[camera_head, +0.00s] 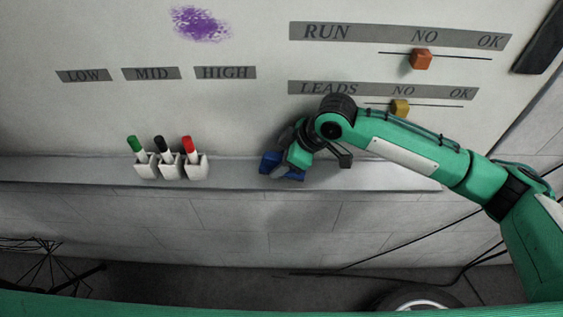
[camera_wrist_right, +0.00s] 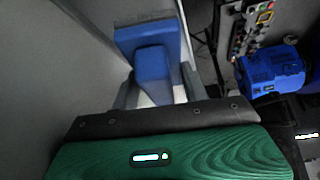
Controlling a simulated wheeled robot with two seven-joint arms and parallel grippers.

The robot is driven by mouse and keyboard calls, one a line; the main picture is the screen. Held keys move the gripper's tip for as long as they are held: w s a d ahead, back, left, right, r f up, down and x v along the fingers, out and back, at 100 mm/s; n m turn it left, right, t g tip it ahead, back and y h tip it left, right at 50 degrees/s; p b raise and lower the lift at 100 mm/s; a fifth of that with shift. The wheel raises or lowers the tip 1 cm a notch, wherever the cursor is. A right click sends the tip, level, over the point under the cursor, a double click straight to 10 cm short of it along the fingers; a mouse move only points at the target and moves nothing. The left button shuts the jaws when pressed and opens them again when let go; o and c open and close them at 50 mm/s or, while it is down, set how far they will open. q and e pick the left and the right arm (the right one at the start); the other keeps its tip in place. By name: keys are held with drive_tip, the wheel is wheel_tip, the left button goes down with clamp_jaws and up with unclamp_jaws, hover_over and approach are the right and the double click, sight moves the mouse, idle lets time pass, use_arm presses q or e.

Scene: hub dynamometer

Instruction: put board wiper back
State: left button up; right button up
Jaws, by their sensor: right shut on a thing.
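The board wiper (camera_head: 269,161) is blue and shows at the ledge (camera_head: 230,172) under the whiteboard, right of the marker holders. My right gripper (camera_head: 285,166) reaches down to it from the right and partly hides it. In the right wrist view the blue wiper (camera_wrist_right: 153,62) has its handle between the two fingers, and the right gripper (camera_wrist_right: 158,88) is shut on it. Whether the wiper's underside touches the ledge or hangs just above it, I cannot tell. My left gripper is not in view.
Three white holders with a green marker (camera_head: 135,143), a black marker (camera_head: 159,143) and a red marker (camera_head: 187,144) stand on the ledge. A purple scribble (camera_head: 200,23) is on the board. Orange (camera_head: 421,59) and yellow (camera_head: 400,107) sliders sit above my right arm. The ledge's left end is clear.

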drive_tip(key=shift+w+f+p, duration=0.1)
drive_tip(key=shift+f+p, duration=0.7)
drive_tip(key=shift+p, duration=0.15)
drive_tip(key=shift+f+p, duration=0.4)
drive_tip(key=shift+f, duration=0.2)
drive_tip(key=shift+w, duration=0.1)
drive_tip(key=o, duration=0.4)
drive_tip(key=shift+f, duration=0.2)
drive_tip(key=o, duration=0.5)
